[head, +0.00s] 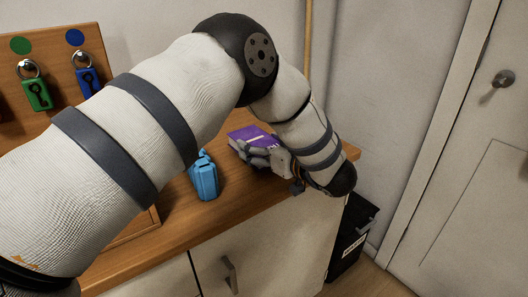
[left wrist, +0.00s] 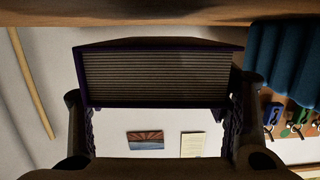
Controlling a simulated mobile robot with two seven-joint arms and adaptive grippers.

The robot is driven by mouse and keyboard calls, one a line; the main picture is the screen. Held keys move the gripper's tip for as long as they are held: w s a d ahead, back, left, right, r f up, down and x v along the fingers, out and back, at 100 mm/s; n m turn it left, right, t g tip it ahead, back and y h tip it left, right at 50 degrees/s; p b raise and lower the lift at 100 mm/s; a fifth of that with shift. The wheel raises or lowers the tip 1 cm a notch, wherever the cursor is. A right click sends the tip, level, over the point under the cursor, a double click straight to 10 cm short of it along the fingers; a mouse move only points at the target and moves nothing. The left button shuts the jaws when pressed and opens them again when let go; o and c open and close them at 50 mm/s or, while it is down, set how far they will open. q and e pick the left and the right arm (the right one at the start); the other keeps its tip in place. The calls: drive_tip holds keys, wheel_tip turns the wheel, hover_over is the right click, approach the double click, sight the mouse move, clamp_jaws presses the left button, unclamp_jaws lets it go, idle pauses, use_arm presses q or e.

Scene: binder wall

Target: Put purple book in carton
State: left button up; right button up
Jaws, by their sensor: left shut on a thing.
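The purple book (head: 252,134) is at the right end of the wooden counter in the head view, partly hidden by my left gripper (head: 262,153). My left gripper is shut on it. In the left wrist view the book (left wrist: 160,75) lies between the two fingers (left wrist: 160,125), with its page edges facing the camera. I cannot tell whether the book touches the counter. No carton can be made out for certain. My right gripper is not in view.
A blue object (head: 203,177) stands on the wooden counter (head: 235,205) left of the book. A key board (head: 60,65) with coloured tags is at the left. A black bin (head: 350,235) stands on the floor beside the cabinet. A door (head: 470,170) is at the right.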

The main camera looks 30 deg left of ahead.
use_arm(q)
drive_tip(key=shift+f, duration=0.9)
drive_tip(key=shift+s, duration=0.1)
drive_tip(key=shift+f, duration=0.2)
drive_tip(key=o, duration=1.4)
